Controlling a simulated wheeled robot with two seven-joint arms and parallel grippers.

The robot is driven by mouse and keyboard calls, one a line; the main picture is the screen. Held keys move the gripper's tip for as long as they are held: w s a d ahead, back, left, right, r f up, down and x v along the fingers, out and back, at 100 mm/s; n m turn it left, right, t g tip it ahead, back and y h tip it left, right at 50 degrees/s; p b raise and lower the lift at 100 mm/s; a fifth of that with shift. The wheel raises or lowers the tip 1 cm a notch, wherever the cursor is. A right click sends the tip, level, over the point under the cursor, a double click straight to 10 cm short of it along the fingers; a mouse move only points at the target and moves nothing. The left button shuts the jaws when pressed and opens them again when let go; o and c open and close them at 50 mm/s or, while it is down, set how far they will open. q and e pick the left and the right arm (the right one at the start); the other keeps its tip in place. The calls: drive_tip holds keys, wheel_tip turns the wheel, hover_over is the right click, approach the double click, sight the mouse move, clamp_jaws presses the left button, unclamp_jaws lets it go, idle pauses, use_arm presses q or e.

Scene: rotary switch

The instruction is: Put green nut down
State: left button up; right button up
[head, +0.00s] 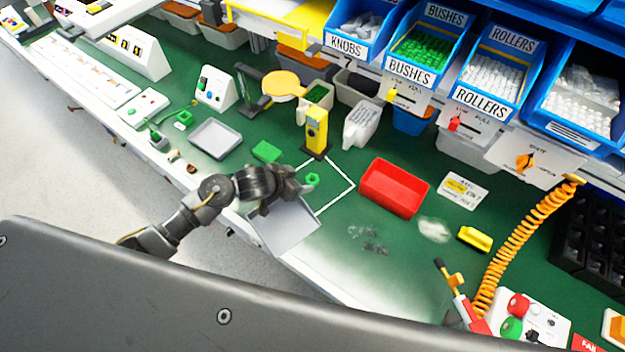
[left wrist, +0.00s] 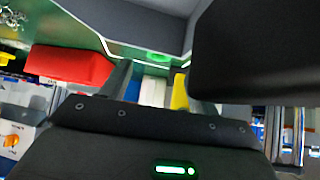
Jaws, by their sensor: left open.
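The green nut (head: 312,179) is a small bright green ring on the green bench, inside a white outline (head: 343,199). My left gripper (head: 303,187) is open just left of the nut, above the far edge of a grey tray. In the left wrist view a green shape (left wrist: 160,57), likely the nut, lies beyond the spread fingers of my left gripper (left wrist: 157,82). The gap between fingers and nut is too small to judge. My right gripper is not in view.
The grey tray (head: 285,232) lies under my left gripper at the bench's front edge. A yellow upright device (head: 316,130) stands behind the outline. A red bin (head: 393,188) stands to the right. A green block (head: 266,151) lies to the left. Bare bench lies between outline and red bin.

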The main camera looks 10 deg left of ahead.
sight(316, 178)
use_arm(q)
drive_tip(key=shift+p+x, duration=0.4)
drive_tip(key=shift+x, duration=2.5)
drive_tip(key=c, duration=1.1)
drive_tip(key=shift+r, duration=0.1)
drive_tip(key=shift+r, duration=0.1)
